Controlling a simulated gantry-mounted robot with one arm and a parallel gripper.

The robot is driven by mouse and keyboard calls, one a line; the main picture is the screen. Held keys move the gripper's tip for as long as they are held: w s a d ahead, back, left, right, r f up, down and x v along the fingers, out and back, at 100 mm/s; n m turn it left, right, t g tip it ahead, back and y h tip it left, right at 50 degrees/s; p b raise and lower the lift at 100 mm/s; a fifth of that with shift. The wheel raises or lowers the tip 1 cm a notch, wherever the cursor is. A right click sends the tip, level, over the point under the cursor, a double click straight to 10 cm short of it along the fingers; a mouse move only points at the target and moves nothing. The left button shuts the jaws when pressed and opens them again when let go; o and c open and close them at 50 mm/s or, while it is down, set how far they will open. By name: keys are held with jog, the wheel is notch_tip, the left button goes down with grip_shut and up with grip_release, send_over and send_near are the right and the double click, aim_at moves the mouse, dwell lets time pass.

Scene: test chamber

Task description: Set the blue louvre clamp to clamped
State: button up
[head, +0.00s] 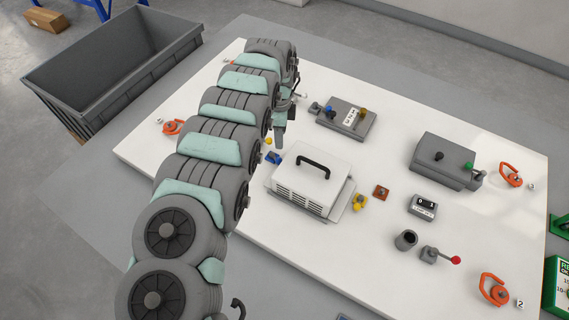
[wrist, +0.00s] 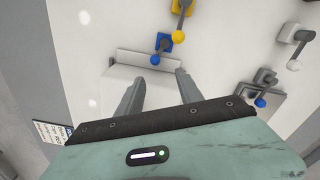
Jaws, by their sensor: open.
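The blue louvre clamp (wrist: 165,41) shows in the wrist view, just beyond my fingertips, with a short lever ending in a blue ball (wrist: 155,59) on the side toward my gripper. In the head view the blue clamp (head: 274,158) sits at the left edge of the white louvred cover (head: 309,177). My gripper (wrist: 155,83) is open and empty, its two fingers apart and short of the blue ball in the picture. In the head view my arm partly hides my gripper (head: 279,135), which is above the board behind the clamp.
A yellow clamp (wrist: 182,8) with a yellow ball lies just past the blue one. Another lever with a blue ball (wrist: 260,102) is at the right. The cover has a black handle (head: 314,161). A grey box (head: 447,161) stands farther right on the white board.

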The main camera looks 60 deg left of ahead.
aim_at(279, 158)
jog(key=f+b, duration=0.1)
jog(key=f, duration=0.2)
jog(key=f+b, duration=0.1)
jog(key=f, duration=0.3)
jog(key=s+f+b, duration=0.1)
jog(key=f, duration=0.2)
jog(key=shift+s+d+f+b, duration=0.1)
jog(key=shift+d+f+b, duration=0.2)
jog(key=shift+d+f, duration=0.1)
jog(key=shift+r, duration=0.1)
jog(key=shift+c, duration=0.2)
grip_shut()
